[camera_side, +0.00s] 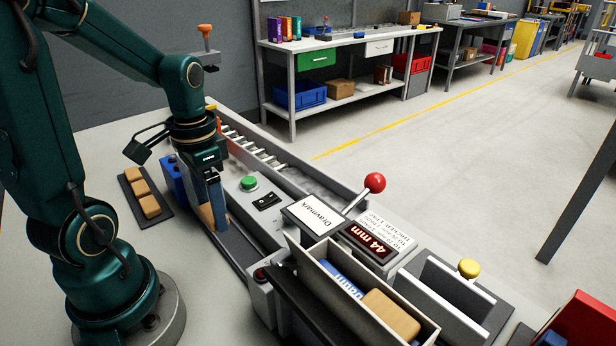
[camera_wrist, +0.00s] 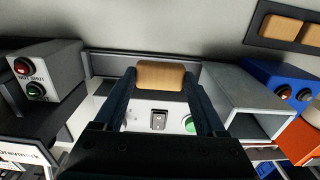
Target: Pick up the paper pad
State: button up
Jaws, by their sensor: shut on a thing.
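The paper pad is a tan, round-edged block (camera_wrist: 160,75) held between the two dark fingers of my gripper (camera_wrist: 159,83) in the wrist view. In the side view the tan pad (camera_side: 206,217) shows at the lower end of the blue-grey fingers of my gripper (camera_side: 213,212), partly hidden by them. My gripper is shut on the pad and points down over the left side of the grey machine channel. I cannot tell whether the pad touches the surface below it. Similar tan pads (camera_side: 138,187) lie on a dark tray at the left.
An open box (camera_side: 424,328) at the front holds a blue item and another tan block. A red-knobbed lever (camera_side: 374,183), a display reading 44 mm (camera_side: 367,243) and a green button (camera_side: 249,183) are on the machine. A blue box (camera_side: 173,178) stands close left of my gripper.

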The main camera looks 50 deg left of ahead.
jog(key=s+a+r+n, duration=0.3)
jog(key=a+r+n, duration=0.2)
jog(key=a+r, duration=0.15)
jog(key=w+d+r+n, duration=0.1)
jog(key=w+d+r, duration=0.5)
jog(key=w+d, duration=0.45)
jog(key=shift+m, duration=0.9)
jog(key=d, duration=0.3)
jog(key=d+r, duration=0.1)
jog(key=d, duration=0.7)
jog(key=shift+w+r, duration=0.35)
jog(key=shift+s+d+f+m, duration=0.7)
jog(key=shift+d+f, duration=0.15)
jog(key=shift+d, duration=0.85)
jog(key=shift+s+d+f+m, duration=0.65)
jog(key=shift+d+f, duration=0.2)
jog(key=shift+d, duration=0.8)
jog(key=shift+s+d+f+m, duration=0.6)
jog(key=shift+d+f+m, duration=0.2)
jog(key=shift+d, duration=0.9)
